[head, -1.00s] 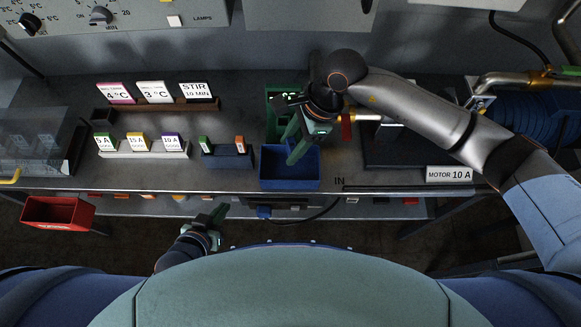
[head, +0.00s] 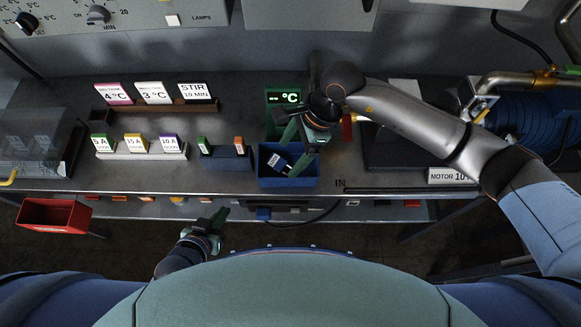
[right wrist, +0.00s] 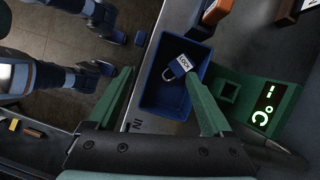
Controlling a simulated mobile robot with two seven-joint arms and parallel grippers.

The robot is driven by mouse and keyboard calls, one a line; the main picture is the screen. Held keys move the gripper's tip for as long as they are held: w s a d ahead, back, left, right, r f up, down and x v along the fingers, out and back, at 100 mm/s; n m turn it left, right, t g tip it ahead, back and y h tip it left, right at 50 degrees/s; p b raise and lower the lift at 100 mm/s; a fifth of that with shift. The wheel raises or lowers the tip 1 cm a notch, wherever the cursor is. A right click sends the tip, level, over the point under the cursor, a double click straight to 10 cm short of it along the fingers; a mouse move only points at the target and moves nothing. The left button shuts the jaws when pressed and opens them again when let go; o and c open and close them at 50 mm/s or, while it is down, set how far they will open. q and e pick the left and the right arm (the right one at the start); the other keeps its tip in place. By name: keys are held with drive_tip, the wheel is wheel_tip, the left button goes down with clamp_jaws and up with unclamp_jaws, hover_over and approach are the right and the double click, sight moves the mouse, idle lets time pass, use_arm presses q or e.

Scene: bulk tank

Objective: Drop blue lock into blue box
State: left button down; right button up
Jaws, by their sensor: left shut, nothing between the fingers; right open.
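The blue lock (head: 281,163), with a white label, is inside the blue box (head: 290,182) on the bench. It also shows in the right wrist view (right wrist: 178,67), lying or dropping within the walls of the box (right wrist: 150,98); I cannot tell whether it touches the floor of the box. My right gripper (head: 301,145) is over the back of the box, open and empty. My left gripper (head: 219,217) is shut and empty, low in front of the bench edge.
A green display (head: 284,98) stands behind the box. A dark holder (head: 227,163) with two upright pieces is left of it. Label racks (head: 141,153) stand further left. A red bin (head: 54,214) hangs at the front left. A motor label (head: 449,176) is at right.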

drive_tip(key=b+v, duration=0.1)
drive_tip(key=v, duration=1.1)
drive_tip(key=shift+r+b, duration=0.25)
drive_tip(key=shift+b, duration=0.05)
drive_tip(key=shift+d, duration=0.1)
